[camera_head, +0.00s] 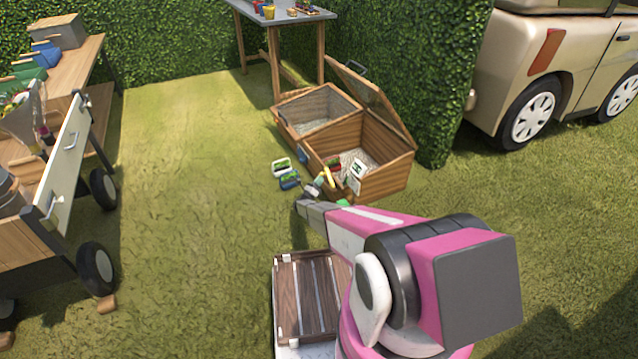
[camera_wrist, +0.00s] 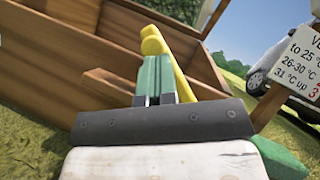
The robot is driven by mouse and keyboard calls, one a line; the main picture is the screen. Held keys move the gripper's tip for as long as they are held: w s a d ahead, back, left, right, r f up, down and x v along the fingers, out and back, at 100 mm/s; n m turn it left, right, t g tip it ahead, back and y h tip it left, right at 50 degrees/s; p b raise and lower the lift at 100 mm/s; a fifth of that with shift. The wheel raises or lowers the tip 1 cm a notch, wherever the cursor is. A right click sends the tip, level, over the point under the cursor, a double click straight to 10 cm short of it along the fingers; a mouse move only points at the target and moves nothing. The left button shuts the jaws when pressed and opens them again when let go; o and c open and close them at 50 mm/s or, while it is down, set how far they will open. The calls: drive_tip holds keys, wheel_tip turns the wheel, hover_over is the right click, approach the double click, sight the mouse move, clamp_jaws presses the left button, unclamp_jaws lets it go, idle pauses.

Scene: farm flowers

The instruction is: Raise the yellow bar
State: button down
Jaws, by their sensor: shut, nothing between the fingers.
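The yellow bar (camera_wrist: 153,42) shows in the wrist view as a thick rod with a rounded end, tilted, in front of the wooden box (camera_wrist: 75,62). In the head view a small part of the yellow bar (camera_head: 328,176) shows at the box's near side. My gripper (camera_wrist: 155,68) has green fingers, shut together and empty. The fingers are right by the bar and cover part of it; I cannot tell whether they touch. In the head view the box (camera_head: 385,180) has two compartments, the nearer one with its lid (camera_head: 372,100) raised.
Small trays (camera_head: 283,165) lie on the grass left of the box. A white sign with temperatures (camera_wrist: 303,65) stands right of the gripper. A wheeled cart (camera_head: 62,165) is at left, a hedge (camera_head: 400,75) and car (camera_head: 560,65) behind.

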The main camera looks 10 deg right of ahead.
drive_tip(key=shift+s+d+r, duration=0.2)
drive_tip(key=shift+s+r, duration=0.45)
drive_tip(key=shift+r, duration=0.3)
drive_tip(key=shift+d, duration=0.1)
idle(0.7)
